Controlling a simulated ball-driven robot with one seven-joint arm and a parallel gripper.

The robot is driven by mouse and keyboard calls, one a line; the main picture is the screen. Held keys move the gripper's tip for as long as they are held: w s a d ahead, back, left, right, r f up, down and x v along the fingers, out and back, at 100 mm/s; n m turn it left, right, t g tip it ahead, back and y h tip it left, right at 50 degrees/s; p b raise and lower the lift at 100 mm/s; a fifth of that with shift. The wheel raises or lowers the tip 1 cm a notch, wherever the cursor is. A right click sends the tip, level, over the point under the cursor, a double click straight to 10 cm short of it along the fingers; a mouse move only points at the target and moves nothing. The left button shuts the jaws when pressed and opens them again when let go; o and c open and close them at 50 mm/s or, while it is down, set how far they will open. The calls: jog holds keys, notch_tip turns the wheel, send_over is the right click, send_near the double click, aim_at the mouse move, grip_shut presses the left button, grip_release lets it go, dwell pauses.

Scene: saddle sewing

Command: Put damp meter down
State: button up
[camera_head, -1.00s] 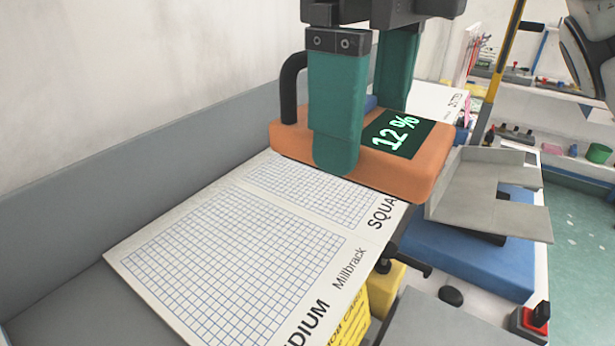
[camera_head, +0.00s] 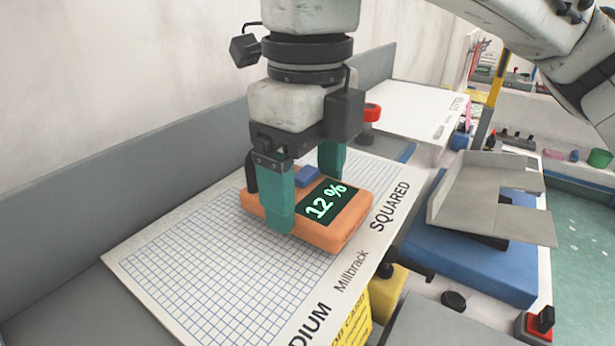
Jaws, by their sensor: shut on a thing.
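The damp meter (camera_head: 342,232) is an orange block with a dark screen reading "12 %", a blue part on top and a black loop at its left end. My gripper (camera_head: 305,190) has teal fingers and is shut on the meter, one finger on its near side and one on its far side. The meter is over the white board with a blue grid (camera_head: 190,270), marked "SQUARED" and "Millbrack". It looks level and low; I cannot tell whether its underside touches the board.
A second white board (camera_head: 415,105) lies behind, with a red object (camera_head: 372,112) near it. To the right are a grey angled metal plate (camera_head: 490,195) and a blue block (camera_head: 470,262). A grey wall strip (camera_head: 120,215) runs along the left. The near grid is clear.

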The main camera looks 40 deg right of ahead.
aim_at(308, 192)
jog(key=o, duration=1.1)
jog(key=shift+f, duration=0.1)
jog(key=shift+o, duration=0.2)
notch_tip(308, 192, up, 12)
jog(key=p, duration=0.1)
